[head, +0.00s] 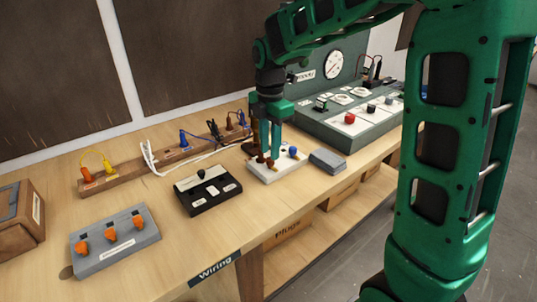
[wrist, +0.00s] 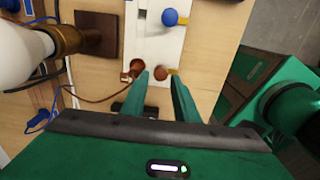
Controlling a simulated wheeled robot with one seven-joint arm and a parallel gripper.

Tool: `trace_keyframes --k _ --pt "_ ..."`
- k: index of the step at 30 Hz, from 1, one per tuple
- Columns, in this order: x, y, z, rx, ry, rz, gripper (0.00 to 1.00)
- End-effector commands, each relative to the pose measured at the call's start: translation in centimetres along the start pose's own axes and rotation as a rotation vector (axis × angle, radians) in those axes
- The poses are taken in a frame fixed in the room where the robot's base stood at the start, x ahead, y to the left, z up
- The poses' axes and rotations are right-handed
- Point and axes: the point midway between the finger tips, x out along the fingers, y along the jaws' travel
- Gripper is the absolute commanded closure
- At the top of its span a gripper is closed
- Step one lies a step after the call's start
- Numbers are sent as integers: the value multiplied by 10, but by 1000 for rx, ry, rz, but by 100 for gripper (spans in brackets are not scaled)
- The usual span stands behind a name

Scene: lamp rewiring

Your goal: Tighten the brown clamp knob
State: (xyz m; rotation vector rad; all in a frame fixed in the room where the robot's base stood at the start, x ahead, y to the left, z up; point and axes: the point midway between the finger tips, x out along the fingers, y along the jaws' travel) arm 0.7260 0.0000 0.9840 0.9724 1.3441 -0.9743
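The white clamp block (head: 284,166) sits on the bench beneath my gripper; it also shows in the wrist view (wrist: 155,44). Its blue knob (head: 293,152) stands at the right in the head view and shows clearly in the wrist view (wrist: 170,17). The brown clamp knob (wrist: 160,73) shows between my fingertips in the wrist view. A brown wire end with a reddish-brown tip (wrist: 137,66) lies beside the left finger. My gripper (head: 268,158) points down at the block, with a visible gap between its fingers. Finger contact with the knob is hard to tell.
A black switch box (head: 205,205) stands left of the block, and a small grey box (head: 328,160) right of it. A lamp part with a brown collar (wrist: 68,40) stands close by. The green instrument panel (head: 345,135) is behind. The bench's front edge is near.

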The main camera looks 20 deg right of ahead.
Motion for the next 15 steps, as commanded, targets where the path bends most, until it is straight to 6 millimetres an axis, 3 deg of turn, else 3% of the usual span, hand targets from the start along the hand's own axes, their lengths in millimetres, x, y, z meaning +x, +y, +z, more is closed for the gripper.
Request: trace_keyframes --k 6,15 --pt "23 0 1 2 0 0 72" --pt "28 0 0 1 0 1 72"
